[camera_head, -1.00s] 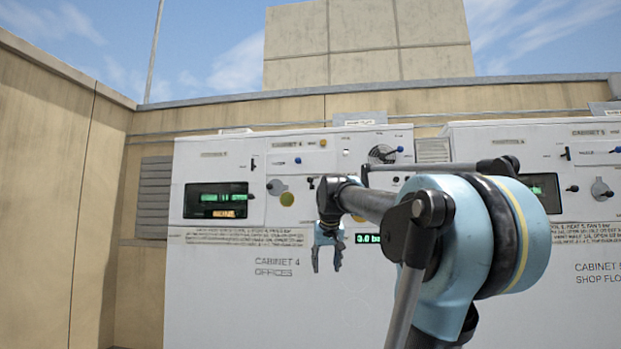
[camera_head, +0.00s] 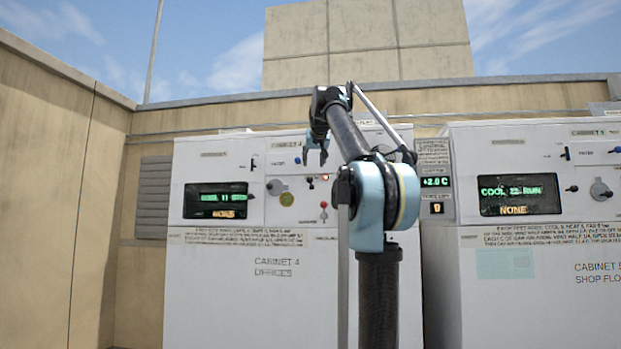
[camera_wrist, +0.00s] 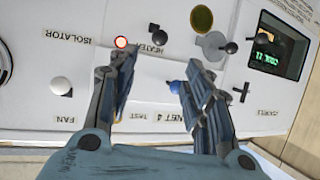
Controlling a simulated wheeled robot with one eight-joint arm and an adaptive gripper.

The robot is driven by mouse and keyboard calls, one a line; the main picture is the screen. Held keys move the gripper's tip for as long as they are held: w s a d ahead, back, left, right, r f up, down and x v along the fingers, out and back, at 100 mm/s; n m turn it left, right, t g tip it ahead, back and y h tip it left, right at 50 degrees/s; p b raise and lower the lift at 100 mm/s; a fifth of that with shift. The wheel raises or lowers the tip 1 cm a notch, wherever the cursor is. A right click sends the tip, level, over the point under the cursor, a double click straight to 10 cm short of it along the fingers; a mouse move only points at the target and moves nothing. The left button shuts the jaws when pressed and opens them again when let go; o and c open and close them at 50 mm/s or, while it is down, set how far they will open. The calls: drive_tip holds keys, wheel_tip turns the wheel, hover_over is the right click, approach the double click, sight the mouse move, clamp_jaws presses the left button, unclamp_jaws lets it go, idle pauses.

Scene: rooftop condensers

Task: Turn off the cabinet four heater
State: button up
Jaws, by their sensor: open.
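Cabinet four (camera_head: 250,300) is a white unit at the left in the head view, its label reading CABINET 4 OFFICES. In the wrist view, the heater switch (camera_wrist: 160,38) is a dark knob beside the HEATER label, with a lit red-orange lamp (camera_wrist: 121,42) to its left. My gripper (camera_head: 316,157) is open and empty in front of the cabinet's upper panel. In the wrist view, its fingers (camera_wrist: 158,65) point towards the heater area, apart from the switch. A blue-tipped control (camera_wrist: 176,87) shows by the right finger.
Cabinet four's display (camera_head: 216,200) reads COOL 11, with NONE below. Other controls crowd its panel, including a black-handled dial (camera_wrist: 212,42) and an ISOLATOR control at the wrist view's left. Cabinet five (camera_head: 520,300) stands at the right, its display (camera_head: 519,194) lit.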

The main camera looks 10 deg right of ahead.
sight(311, 178)
drive_tip(key=x, duration=1.6)
drive_tip(key=shift+f, duration=0.1)
drive_tip(key=shift+d, duration=0.1)
clamp_jaws()
